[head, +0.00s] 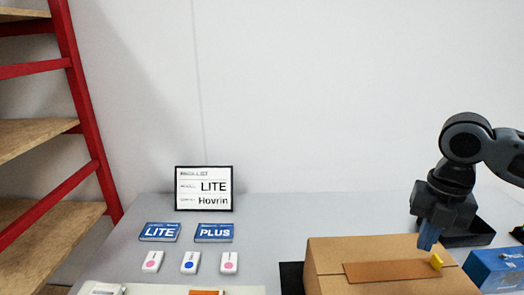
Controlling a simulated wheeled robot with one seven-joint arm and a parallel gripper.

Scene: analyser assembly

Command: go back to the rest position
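My gripper (427,237) hangs from my dark arm at the right of the head view. It points down over the back right part of a brown cardboard box (330,256). Its blue fingertips look close together, but the gap between them is too small to make out. I cannot tell whether they touch the box. A small yellow piece (436,262) sits on the box top just below and in front of the fingers. A darker brown strip (385,271) lies across the box top.
A framed sign (204,188) reading "LITE" and "Hovrin" stands at the back of the grey table (290,215). A black tray (468,236) and blue box (496,268) are right. Red-framed shelves (85,110) stand left.

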